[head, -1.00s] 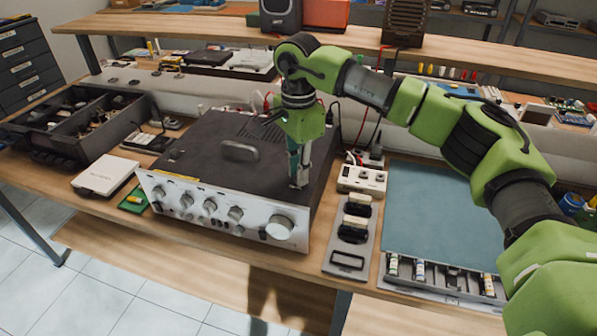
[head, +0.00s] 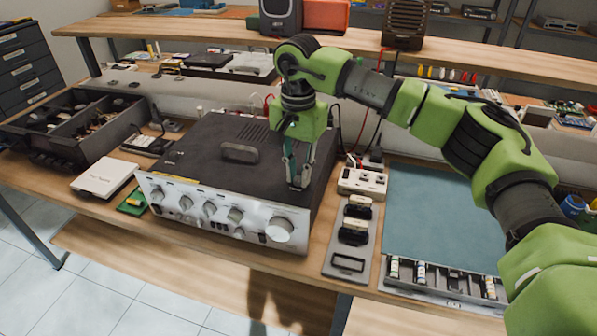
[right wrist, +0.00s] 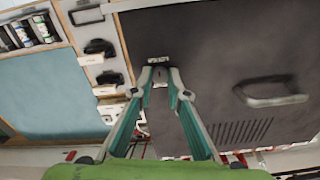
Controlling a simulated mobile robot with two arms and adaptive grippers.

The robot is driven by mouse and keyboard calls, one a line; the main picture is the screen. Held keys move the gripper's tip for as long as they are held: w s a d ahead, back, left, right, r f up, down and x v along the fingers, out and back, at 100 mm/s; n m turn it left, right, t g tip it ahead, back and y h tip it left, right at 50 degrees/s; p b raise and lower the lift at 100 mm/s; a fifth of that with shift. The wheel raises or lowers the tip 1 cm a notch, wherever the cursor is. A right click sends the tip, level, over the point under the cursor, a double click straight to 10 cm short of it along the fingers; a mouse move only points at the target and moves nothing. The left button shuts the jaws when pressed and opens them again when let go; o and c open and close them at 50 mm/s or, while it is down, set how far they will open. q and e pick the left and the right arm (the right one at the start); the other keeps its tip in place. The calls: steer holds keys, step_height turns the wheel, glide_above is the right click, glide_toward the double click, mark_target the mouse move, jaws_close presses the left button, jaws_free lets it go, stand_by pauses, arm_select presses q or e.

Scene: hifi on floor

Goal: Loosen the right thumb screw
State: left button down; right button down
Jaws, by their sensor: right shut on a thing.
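The silver-fronted hifi unit with a dark top cover (head: 205,150) sits on the wooden bench. Its top also shows in the right wrist view (right wrist: 215,50). My right gripper (head: 298,185) points down onto the right part of the cover. In the right wrist view its fingertips (right wrist: 160,70) are close together on a small spot at the cover's edge region. The right thumb screw is hidden between the fingertips, and its shape cannot be made out. A raised handle (head: 239,152) is on the cover, left of the gripper. My left gripper is not in view.
Right of the unit are a power strip (head: 362,183), a grey tray with black parts (head: 345,262) and a blue mat (head: 430,215). A parts bin (head: 70,125), white box (head: 104,176) and green board (head: 133,201) lie left. The cover's left part is clear.

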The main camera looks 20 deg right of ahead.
mark_target(299, 178)
stand_by(0.3)
steer(key=c, duration=2)
jaws_free()
steer(key=shift+o, duration=0.2)
step_height(299, 178, up, 12)
